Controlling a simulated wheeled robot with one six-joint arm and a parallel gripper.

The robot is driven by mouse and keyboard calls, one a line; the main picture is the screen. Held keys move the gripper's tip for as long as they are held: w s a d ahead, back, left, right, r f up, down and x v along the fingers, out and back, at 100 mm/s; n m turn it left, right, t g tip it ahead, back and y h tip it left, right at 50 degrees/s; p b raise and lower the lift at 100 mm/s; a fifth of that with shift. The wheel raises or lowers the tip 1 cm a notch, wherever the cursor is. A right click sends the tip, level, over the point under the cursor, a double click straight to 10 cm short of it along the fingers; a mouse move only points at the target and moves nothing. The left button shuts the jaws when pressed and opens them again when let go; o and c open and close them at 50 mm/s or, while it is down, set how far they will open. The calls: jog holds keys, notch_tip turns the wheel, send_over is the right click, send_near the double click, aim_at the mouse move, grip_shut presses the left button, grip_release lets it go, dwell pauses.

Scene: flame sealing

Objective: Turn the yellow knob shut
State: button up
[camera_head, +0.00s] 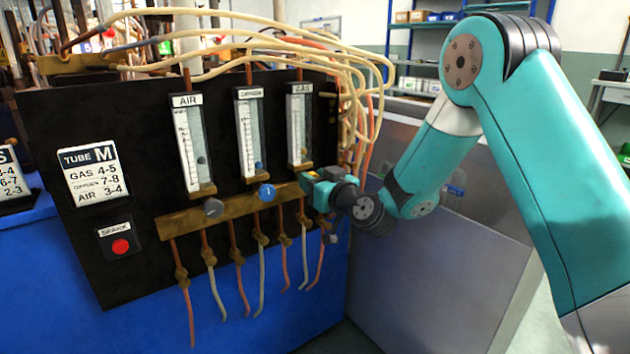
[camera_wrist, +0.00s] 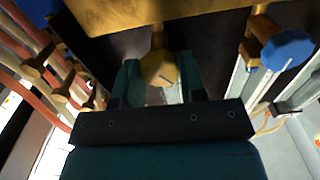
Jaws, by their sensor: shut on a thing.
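The yellow knob (camera_wrist: 158,70) shows in the wrist view between the two fingers of my gripper (camera_wrist: 160,80), with a small mark on its face. The fingers are shut on its sides. In the head view my gripper (camera_head: 312,180) is at the right end of the brass manifold (camera_head: 235,207), below the GAS flow tube (camera_head: 297,130). The gripper hides the yellow knob there.
A blue knob (camera_head: 266,192) and a dark grey knob (camera_head: 213,208) sit to the left on the manifold. Several thin hoses hang below it, and looped pale hoses (camera_head: 370,75) hang near my arm. A red button (camera_head: 121,246) is at lower left.

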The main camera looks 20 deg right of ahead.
jog(key=shift+d+m, duration=0.1)
jog(key=shift+m, duration=3.3)
jog(key=o, duration=0.9)
